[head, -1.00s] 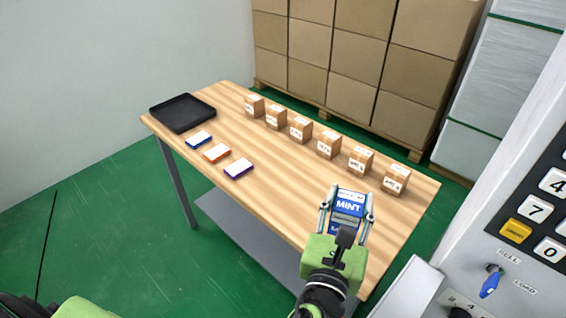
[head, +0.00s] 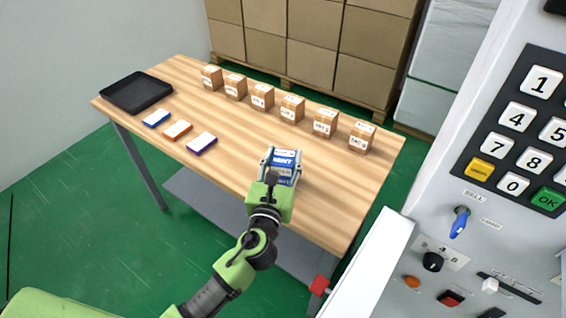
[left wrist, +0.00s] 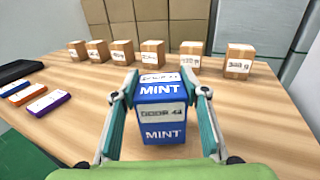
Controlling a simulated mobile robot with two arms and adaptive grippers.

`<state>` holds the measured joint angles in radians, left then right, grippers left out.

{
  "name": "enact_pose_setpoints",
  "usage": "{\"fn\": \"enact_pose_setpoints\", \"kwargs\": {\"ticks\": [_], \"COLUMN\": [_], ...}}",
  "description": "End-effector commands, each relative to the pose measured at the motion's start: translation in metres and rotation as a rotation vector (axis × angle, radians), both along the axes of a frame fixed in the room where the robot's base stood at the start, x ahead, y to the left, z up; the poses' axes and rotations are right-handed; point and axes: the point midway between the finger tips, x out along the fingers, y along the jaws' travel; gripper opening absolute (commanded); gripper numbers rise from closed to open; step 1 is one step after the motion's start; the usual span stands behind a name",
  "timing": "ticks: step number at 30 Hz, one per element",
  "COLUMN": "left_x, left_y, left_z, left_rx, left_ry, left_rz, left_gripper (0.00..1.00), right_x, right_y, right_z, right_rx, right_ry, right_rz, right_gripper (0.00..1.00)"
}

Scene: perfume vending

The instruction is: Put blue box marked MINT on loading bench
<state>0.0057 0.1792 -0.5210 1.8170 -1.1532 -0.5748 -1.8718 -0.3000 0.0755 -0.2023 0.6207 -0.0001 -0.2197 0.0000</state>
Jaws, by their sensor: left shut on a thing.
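The blue box marked MINT (head: 285,165) has a white label and is between the fingers of my left gripper (head: 281,168). My left gripper is shut on it from both sides. The box is upright at the near right part of the wooden bench (head: 330,190). The left wrist view shows the box (left wrist: 162,108) centred between the two fingers (left wrist: 162,120). I cannot tell whether its base touches the bench top. My right gripper is not in view.
Several small brown boxes (head: 292,108) stand in a row along the bench's far side. A black tray (head: 136,106) and coloured cards (head: 202,142) lie at the left. A machine with a keypad (head: 515,130) stands close on the right. Bench top between is clear.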

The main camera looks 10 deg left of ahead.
Motion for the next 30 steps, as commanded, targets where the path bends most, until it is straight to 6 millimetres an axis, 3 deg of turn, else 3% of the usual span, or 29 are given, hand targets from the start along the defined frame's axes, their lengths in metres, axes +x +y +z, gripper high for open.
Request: {"fn": "enact_pose_setpoints", "kwargs": {"ticks": [3, 14, 15, 16, 30], "left_x": [0.0003, 0.0000, -0.0001, -0.0001, -0.0057], "left_y": [0.0008, 0.0006, 0.0006, 0.0006, 0.0006], "left_z": [-0.0107, -0.0137, -0.0131, -0.0130, -0.0115], "left_rx": [0.000, 0.001, 0.001, 0.001, 0.001], "left_ry": [-0.002, -0.002, -0.002, -0.002, 0.000], "left_rz": [0.002, 0.002, 0.002, 0.002, 0.001], "left_gripper": [0.17, 0.17, 0.49, 0.57, 0.58], "right_x": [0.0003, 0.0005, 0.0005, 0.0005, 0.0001], "right_y": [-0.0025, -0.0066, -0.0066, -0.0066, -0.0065], "right_z": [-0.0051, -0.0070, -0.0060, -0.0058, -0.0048], "right_rx": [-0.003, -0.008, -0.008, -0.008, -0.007], "right_ry": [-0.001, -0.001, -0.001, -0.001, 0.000], "right_rz": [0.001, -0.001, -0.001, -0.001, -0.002], "right_gripper": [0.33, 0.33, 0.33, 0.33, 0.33]}}
